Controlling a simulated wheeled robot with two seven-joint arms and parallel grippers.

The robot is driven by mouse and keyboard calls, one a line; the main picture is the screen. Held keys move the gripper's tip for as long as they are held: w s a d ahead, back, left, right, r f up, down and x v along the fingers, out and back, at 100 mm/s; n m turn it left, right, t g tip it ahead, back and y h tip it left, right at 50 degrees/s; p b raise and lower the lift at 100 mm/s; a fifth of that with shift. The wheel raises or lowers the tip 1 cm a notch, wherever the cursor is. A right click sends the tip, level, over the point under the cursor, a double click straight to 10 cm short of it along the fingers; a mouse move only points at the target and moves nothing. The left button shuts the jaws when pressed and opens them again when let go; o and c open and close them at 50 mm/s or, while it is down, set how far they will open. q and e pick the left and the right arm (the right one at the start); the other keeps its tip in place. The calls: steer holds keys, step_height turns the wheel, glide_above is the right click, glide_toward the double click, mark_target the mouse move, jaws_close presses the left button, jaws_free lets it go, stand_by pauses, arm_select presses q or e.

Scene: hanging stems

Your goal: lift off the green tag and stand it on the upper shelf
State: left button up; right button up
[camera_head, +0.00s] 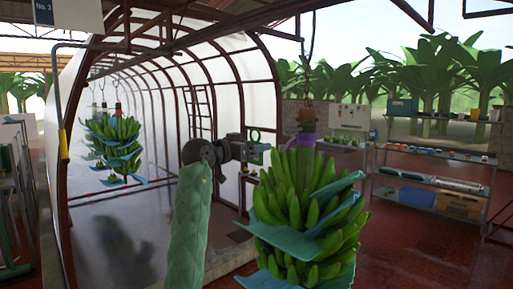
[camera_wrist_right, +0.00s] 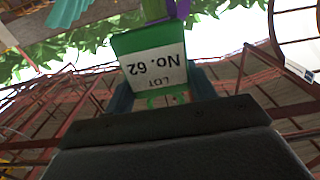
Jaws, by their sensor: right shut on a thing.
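My right gripper (camera_head: 258,150) is beside the upper left of a hanging green banana bunch (camera_head: 300,190). In the right wrist view the green tag (camera_wrist_right: 125,42), with an upside-down white label reading "LOT No. 62", sits between the dark fingertips (camera_wrist_right: 160,95), and the gripper is shut on it. A green stem and a purple strip (camera_wrist_right: 182,9) show just behind the tag; I cannot tell whether the tag still touches them. The upper shelf (camera_head: 403,149) of a metal rack is at the right. My left gripper is out of view.
Blue sheets (camera_head: 285,240) stick out from the bunch. The upper shelf holds several small items, with larger bins (camera_head: 460,204) below. Another banana bunch (camera_head: 113,145) hangs at the left in an arched tunnel. Red floor lies open before the rack.

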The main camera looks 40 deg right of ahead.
steer(key=a+b, duration=0.2)
steer(key=a, duration=0.5)
steer(key=shift+s+a, duration=0.35)
steer(key=shift+a, duration=0.05)
stand_by(0.6)
stand_by(0.5)
